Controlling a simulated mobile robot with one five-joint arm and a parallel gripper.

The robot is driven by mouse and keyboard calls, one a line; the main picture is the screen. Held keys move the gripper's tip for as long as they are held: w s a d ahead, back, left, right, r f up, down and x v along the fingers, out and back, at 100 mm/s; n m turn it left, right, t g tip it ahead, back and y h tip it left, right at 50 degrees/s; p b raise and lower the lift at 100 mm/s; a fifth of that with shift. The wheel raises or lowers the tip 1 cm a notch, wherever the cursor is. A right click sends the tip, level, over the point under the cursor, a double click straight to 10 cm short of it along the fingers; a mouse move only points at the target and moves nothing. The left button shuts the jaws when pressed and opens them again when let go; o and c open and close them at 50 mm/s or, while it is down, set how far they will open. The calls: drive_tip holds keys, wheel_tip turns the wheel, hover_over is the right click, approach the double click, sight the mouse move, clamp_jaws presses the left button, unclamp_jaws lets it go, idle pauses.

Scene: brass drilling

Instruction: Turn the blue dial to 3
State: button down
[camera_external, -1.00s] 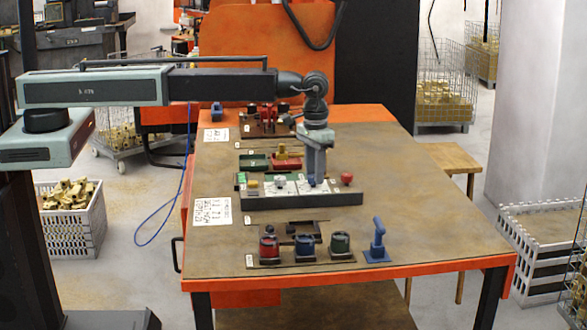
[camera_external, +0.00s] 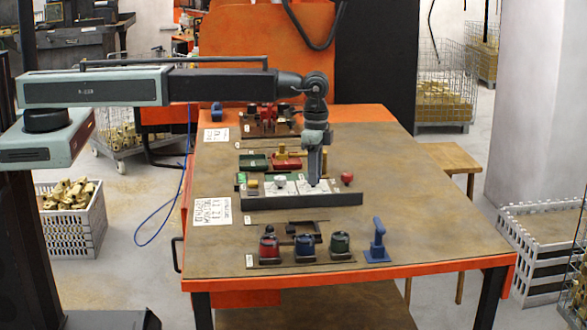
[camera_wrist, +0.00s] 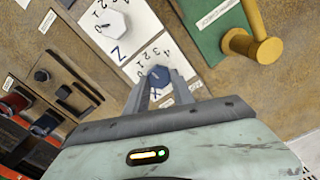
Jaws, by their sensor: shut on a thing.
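The blue dial (camera_wrist: 158,76) sits on a white plate lettered X, with numbers 0 to 4 printed around it, in the wrist view. My gripper (camera_wrist: 159,80) comes down from above with one finger on each side of the dial, shut on it. I cannot make out which number the dial points at. In the outside view my gripper (camera_external: 314,181) stands upright over the control panel (camera_external: 300,200) and hides most of the dial.
A white dial (camera_wrist: 114,24) on a plate lettered Z is right beside. A red knob (camera_external: 347,177) stands at the panel's right end. Red (camera_external: 269,246), blue (camera_external: 304,245) and green (camera_external: 339,242) pots and a blue stand (camera_external: 377,245) are at the front. The table's right side is clear.

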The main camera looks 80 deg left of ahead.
drive_tip(key=m, duration=0.6)
drive_tip(key=shift+s+d+m, duration=0.1)
drive_tip(key=shift+s+m, duration=0.05)
drive_tip(key=shift+m, duration=0.15)
idle(0.3)
drive_tip(key=c, duration=1.1)
unclamp_jaws()
wheel_tip(320, 180, up, 8)
drive_tip(key=p, duration=0.8)
drive_tip(key=shift+f, duration=0.1)
